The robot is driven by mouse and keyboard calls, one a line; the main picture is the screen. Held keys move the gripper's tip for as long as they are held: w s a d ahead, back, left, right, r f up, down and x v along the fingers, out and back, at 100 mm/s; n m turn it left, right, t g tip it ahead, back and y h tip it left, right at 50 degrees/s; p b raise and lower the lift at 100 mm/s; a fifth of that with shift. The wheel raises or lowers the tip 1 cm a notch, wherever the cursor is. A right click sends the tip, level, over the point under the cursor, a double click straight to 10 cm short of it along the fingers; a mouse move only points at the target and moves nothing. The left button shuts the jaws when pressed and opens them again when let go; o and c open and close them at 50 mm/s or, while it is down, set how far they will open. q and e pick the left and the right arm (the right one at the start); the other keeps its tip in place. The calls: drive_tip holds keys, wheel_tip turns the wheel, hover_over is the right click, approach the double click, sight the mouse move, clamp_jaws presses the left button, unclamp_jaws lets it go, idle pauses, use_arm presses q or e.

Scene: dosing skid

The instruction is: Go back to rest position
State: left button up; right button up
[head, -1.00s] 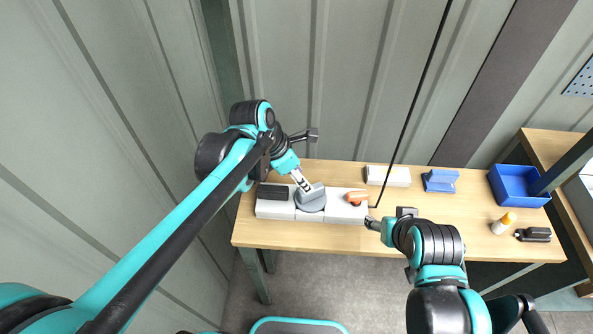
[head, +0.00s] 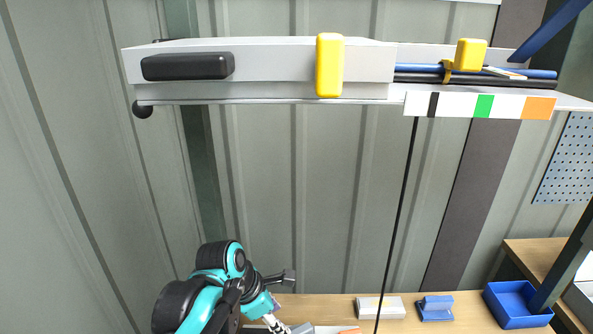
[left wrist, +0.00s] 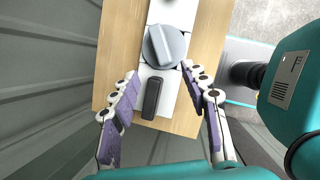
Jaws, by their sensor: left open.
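My left gripper (left wrist: 160,76) is open in the left wrist view, with its two purple-padded fingers spread on either side of a white panel (left wrist: 138,79). A grey round knob (left wrist: 165,47) and a black bar handle (left wrist: 151,97) on the panel show between and beyond the fingers. Nothing is held. In the head view the left arm comes in at the bottom, and its gripper (head: 276,324) is partly cut off by the lower edge. My right gripper is in neither current view.
A wooden table (head: 455,316) runs along the bottom, with a white block (head: 381,307), a blue bracket (head: 436,308) and a blue bin (head: 515,305). Above hangs a white shelf (head: 270,70) with a black handle (head: 188,66) and yellow blocks (head: 329,65).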

use_arm(q)
drive_tip(key=s+a+f+m+t+y+b, duration=0.1)
drive_tip(key=s+a+f+m, duration=0.3)
drive_tip(key=m, duration=0.7)
drive_tip(key=s+a+f+m+t+y+b, duration=0.2)
drive_tip(key=s+a+m, duration=0.3)
drive_tip(key=a+m, duration=0.3)
drive_tip(key=shift+s+a+f+m+t+y, duration=0.15)
drive_tip(key=shift+a+f+m+t+y, duration=0.25)
drive_tip(key=shift+f+m+t, duration=0.9)
drive_tip(key=shift+r+m+g, duration=0.35)
drive_tip(key=shift+m+g, duration=0.05)
drive_tip(key=shift+g, duration=0.1)
